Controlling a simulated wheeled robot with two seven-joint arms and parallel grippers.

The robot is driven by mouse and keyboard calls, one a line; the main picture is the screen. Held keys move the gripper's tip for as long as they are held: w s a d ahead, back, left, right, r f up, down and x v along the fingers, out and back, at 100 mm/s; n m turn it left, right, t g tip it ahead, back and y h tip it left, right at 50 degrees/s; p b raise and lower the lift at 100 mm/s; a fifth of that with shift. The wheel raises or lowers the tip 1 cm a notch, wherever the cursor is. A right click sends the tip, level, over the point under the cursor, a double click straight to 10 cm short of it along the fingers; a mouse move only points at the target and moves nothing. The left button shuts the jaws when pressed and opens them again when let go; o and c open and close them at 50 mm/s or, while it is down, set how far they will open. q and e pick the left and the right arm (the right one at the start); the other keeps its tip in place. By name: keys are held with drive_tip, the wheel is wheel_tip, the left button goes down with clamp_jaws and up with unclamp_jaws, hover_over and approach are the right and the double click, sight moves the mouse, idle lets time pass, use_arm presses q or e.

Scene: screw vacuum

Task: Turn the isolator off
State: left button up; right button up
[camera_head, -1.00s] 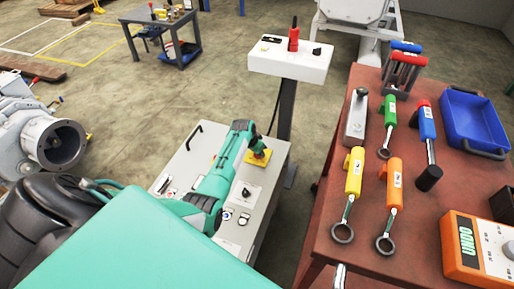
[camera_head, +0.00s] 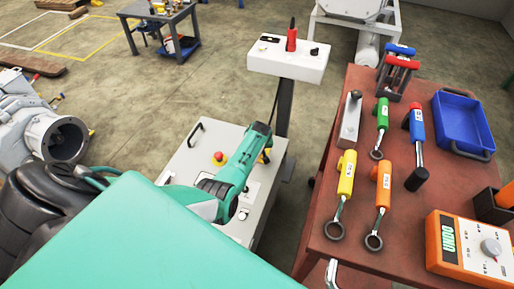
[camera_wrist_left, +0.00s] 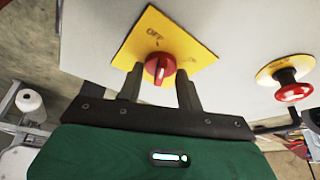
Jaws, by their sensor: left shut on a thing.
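The isolator is a red rotary knob (camera_wrist_left: 160,67) on a yellow plate (camera_wrist_left: 195,55) marked OFF, in the left wrist view. The OFF mark lies just above the knob there. A pale line shows on the knob's front. My left gripper (camera_wrist_left: 160,84) has one dark finger on each side of the knob and is shut on it. In the head view my left gripper (camera_head: 262,146) reaches down to the right part of the grey control cabinet (camera_head: 192,143) and hides most of the isolator. My right gripper is not in view.
A red emergency-stop button (camera_wrist_left: 293,92) on a yellow base stands beside the isolator; it also shows in the head view (camera_head: 219,157). A white control box (camera_head: 288,62) on a post stands behind the cabinet. A red-brown table (camera_head: 330,205) with tools is on the right.

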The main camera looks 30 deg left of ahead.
use_arm(q)
drive_tip(key=n+b, duration=0.1)
drive_tip(key=n, duration=0.1)
drive_tip(key=shift+w+n+g+y, duration=0.1)
drive_tip(key=shift+n+g+y, duration=0.2)
drive_tip(key=shift+y, duration=0.1)
drive_tip(key=shift+n, duration=0.5)
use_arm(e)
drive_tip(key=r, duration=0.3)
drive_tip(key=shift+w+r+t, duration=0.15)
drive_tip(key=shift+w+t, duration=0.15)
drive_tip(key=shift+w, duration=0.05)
use_arm(q)
drive_tip(key=o, duration=1)
drive_tip(key=shift+d+r+g, duration=0.2)
drive_tip(key=shift+r+g, duration=0.1)
drive_tip(key=shift+r, duration=0.15)
drive_tip(key=shift+p+v, duration=1.7)
drive_tip(key=shift+v, duration=4.7)
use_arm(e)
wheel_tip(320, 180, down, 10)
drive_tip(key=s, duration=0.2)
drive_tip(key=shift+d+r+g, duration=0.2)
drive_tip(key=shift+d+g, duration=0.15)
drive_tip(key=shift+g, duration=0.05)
